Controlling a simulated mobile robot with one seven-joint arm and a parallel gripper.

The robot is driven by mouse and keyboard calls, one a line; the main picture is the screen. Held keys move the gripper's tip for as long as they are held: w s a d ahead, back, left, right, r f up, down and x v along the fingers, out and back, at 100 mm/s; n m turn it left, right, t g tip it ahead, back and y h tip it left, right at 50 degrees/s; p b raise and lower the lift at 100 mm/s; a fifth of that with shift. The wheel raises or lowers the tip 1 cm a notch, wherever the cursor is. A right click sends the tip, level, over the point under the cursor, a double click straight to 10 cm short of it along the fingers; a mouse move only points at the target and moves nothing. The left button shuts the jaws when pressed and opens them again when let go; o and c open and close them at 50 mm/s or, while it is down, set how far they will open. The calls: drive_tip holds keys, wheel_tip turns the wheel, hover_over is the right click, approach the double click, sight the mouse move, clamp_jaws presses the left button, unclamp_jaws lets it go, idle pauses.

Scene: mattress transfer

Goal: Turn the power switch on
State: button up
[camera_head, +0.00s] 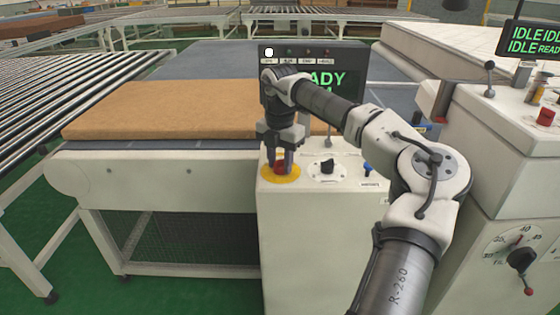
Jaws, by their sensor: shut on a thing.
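A white control cabinet (315,235) stands in the middle. On its sloped top a red mushroom button (280,168) sits on a yellow disc (281,179) at the left. My gripper (280,164) points down over the disc, its fingers closed around the red button, which they partly hide. A black rotary switch (327,167) is just to the right, apart from my fingers; a small label lies near it but is too small to read. I cannot tell from labels which control is the power switch. The display (345,82) behind shows green letters ending in "ADY", partly hidden by my arm.
A blue-tipped lever (367,169) and an upright toggle (329,137) share the panel. A brown mattress slab (165,109) lies on the conveyor to the left. A second control cabinet (500,130) with its own red button stands close on the right.

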sight(280, 160)
drive_tip(key=o, duration=1)
drive_tip(key=shift+c, duration=0.2)
wheel_tip(280, 160, up, 14)
drive_tip(key=shift+b, duration=0.35)
